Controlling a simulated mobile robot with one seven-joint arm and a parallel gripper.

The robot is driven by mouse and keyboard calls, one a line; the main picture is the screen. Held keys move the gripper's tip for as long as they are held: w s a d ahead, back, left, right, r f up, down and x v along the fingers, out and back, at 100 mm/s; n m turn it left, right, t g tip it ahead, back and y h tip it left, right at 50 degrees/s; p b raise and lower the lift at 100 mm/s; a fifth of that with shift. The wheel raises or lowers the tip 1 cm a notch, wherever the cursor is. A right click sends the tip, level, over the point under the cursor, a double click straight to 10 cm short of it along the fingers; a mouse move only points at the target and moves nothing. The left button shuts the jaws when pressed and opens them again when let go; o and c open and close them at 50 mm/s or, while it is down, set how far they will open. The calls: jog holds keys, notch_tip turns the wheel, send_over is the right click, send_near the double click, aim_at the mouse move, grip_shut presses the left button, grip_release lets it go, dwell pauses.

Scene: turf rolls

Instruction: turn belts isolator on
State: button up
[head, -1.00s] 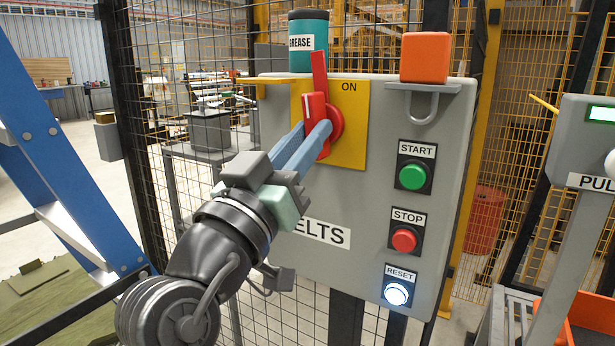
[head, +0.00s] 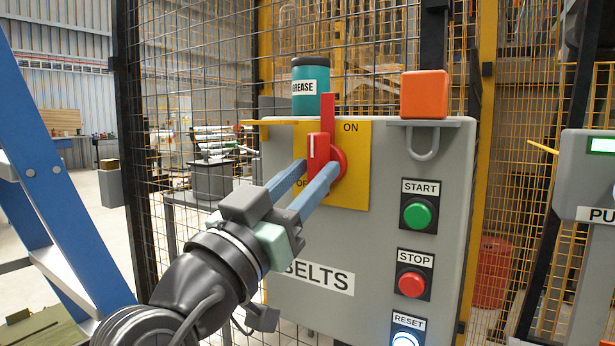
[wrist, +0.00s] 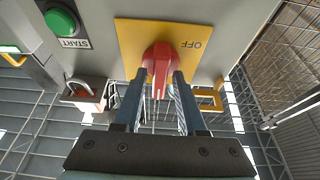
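The belts isolator (head: 327,112) is a red rotary handle on a yellow plate (head: 357,185). Its red lever stands upright, with ON at the plate's upper right and a partly hidden OFF label at the lower left. The grey box below is marked BELTS (head: 318,277). My gripper (head: 317,168) is in front of the handle, its two blue fingers spread to either side. In the wrist view the red handle (wrist: 160,58) lies between the fingers, with gaps visible beside its narrow part. Whether a finger touches it cannot be told.
Green START (head: 417,214), red STOP (head: 411,284) and a lit RESET button (head: 405,340) run down the box's right side. An orange block (head: 425,95) sits on a bracket above them. Mesh fencing lies behind.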

jog(key=shift+o, duration=0.5)
jog(key=v, duration=1.3)
jog(key=s+d+r+n+t+y, duration=0.3)
jog(key=d+r+t+y, duration=0.1)
jog(key=r+y, duration=0.15)
jog(key=s+d+r+n+t+y, duration=0.3)
jog(key=d+r+t+y, duration=0.15)
jog(key=r, duration=0.25)
notch_tip(320, 180, up, 34)
jog(key=a+y+p, duration=0.1)
jog(key=p, duration=3.4)
jog(key=shift+a+r, duration=0.25)
jog(key=shift+g, duration=0.25)
